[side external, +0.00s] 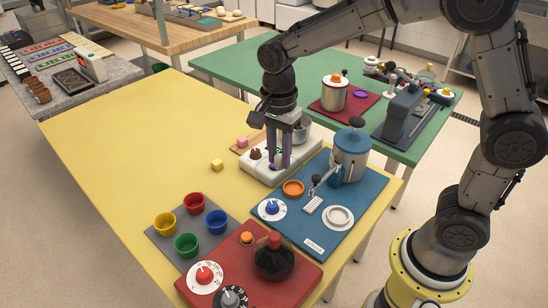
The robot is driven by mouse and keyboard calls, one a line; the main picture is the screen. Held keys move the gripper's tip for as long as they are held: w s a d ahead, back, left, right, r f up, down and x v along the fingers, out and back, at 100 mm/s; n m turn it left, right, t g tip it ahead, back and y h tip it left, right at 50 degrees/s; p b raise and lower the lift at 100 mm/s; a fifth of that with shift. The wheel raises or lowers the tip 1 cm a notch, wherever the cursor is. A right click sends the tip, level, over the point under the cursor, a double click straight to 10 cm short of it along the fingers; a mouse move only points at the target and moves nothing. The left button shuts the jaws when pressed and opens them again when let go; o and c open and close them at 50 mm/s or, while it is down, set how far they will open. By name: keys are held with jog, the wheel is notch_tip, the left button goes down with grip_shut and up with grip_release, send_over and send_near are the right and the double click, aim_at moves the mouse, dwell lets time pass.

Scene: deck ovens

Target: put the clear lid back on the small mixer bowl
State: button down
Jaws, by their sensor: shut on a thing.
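My gripper (279,162) points straight down, its two purple-grey fingers close together low over a white appliance base (258,172). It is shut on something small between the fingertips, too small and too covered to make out. A metal bowl (302,131) stands just behind and to the right of the fingers, partly hidden by the gripper. It looks like the small mixer bowl, but I cannot be sure. I cannot make out the clear lid. A brown knob (255,153) sits on the base left of the fingers.
A blue board (330,236) with a lidded blue-grey pot (351,155) lies right of the gripper. A red board (310,270) with dials and a dark flask (274,258) is in front. Coloured cups (193,203) stand to the left. The yellow table (120,150) is clear at far left.

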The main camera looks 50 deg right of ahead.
jog(key=shift+n, duration=0.4)
jog(key=w+r, duration=0.1)
jog(key=w+d+r, duration=0.1)
jog(key=w, duration=0.1)
jog(key=w+d, duration=0.1)
jog(key=shift+w+d+r, duration=0.15)
jog(key=shift+w+r, duration=0.15)
jog(key=shift+r, duration=0.1)
jog(key=w+d+r+m, duration=0.1)
jog(key=w+d, duration=0.3)
jog(key=d, duration=0.3)
jog(key=w+d+r, duration=0.1)
jog(key=w+d, duration=0.3)
jog(key=d, duration=0.4)
jog(key=d+f+m, duration=0.1)
jog(key=d+f, duration=0.4)
jog(key=f, duration=0.2)
jog(key=shift+w+f, duration=0.15)
jog(key=shift+f, duration=0.15)
jog(key=shift+f, duration=0.2)
jog(key=shift+c, duration=0.6)
grip_release()
